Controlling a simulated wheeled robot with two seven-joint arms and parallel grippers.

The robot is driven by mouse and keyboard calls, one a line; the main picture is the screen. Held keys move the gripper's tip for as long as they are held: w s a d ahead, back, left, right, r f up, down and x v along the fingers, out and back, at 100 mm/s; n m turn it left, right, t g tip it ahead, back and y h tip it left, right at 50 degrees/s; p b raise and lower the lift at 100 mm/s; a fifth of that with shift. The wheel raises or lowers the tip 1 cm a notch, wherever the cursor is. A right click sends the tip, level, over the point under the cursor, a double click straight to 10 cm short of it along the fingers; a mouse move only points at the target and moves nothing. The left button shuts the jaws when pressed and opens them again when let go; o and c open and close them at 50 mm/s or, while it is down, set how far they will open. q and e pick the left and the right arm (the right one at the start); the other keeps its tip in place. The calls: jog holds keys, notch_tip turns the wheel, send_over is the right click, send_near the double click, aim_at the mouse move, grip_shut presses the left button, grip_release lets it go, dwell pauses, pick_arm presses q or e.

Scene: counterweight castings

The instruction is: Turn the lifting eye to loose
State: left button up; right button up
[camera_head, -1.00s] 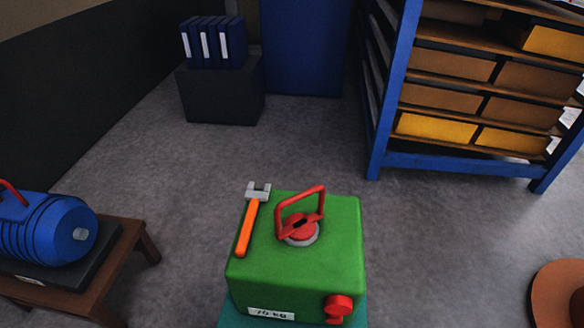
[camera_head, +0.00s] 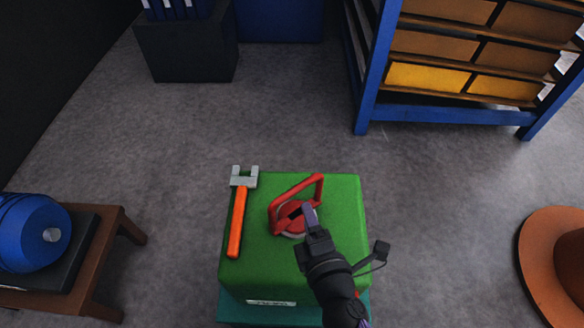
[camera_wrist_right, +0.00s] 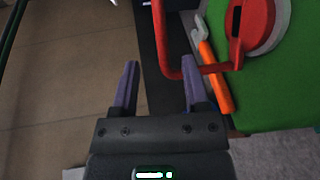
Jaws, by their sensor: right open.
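The lifting eye is a red bail on a round red base (camera_head: 293,217), on top of a green casting (camera_head: 340,195). Its bail stands up and leans, running from lower left to upper right. In the right wrist view the red lifting eye (camera_wrist_right: 258,25) is at the upper right, its bail near the fingers. My right gripper (camera_head: 309,212) reaches in from the lower right, over the casting beside the lifting eye. In the wrist view its two fingers (camera_wrist_right: 157,88) are apart with nothing held between them. My left gripper is not in view.
A blue motor (camera_head: 32,232) sits on a brown stand (camera_head: 112,240) at left. A brown hat-like object (camera_head: 545,250) is at right. A blue-framed shelf (camera_head: 440,114) stands behind; the floor between is clear.

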aim_at(299, 192)
jog(key=b+x, duration=0.1)
jog(key=x, duration=0.7)
jog(key=shift+w+f, duration=0.1)
jog(key=shift+w, duration=0.2)
grip_shut()
dwell(0.9)
